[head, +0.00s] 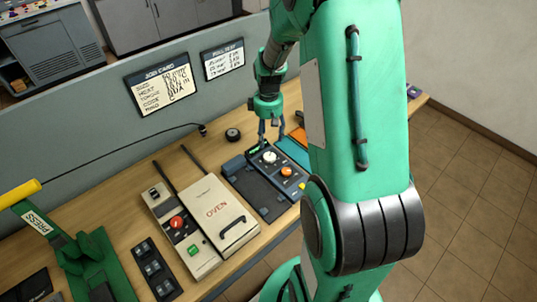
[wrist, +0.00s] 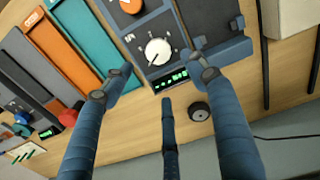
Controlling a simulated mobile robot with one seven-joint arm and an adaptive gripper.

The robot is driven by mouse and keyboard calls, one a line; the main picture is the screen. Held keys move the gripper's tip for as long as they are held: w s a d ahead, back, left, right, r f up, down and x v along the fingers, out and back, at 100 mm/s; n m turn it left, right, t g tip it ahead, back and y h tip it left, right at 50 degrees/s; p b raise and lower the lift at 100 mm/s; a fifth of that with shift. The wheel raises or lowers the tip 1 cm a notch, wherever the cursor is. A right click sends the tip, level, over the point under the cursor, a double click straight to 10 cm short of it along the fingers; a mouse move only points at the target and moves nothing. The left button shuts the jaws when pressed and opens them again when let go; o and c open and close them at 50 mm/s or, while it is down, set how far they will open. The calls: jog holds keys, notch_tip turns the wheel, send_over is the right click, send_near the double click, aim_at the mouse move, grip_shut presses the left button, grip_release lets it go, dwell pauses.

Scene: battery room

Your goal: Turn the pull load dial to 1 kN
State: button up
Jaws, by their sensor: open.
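The pull load dial, a white round knob, sits on a dark blue tester panel (wrist: 202,22) in the wrist view (wrist: 157,51). It has tick marks around it and a "kN" label on its left. Its dark pointer line seems to point to the lower left; the scale numbers are too small to read. It also shows in the head view (head: 269,157). My gripper (wrist: 163,82) is open and empty, its fingers spread around the dial's near side and apart from it. In the head view my gripper (head: 271,141) hangs just above and behind the dial.
An orange knob (head: 287,171) is beside the dial. A green-lit display (wrist: 171,78) is below it in the wrist view. A black round knob-like piece (head: 233,134) lies on the bench. The beige oven (head: 217,210) stands left of the tester, and teal and orange trays (wrist: 85,35) adjoin it.

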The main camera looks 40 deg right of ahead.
aim_at(269, 155)
notch_tip(269, 155, down, 11)
jog(key=shift+r+b, duration=0.15)
jog(key=shift+b, duration=0.65)
jog(key=shift+c, duration=0.2)
jog(key=c, duration=1.1)
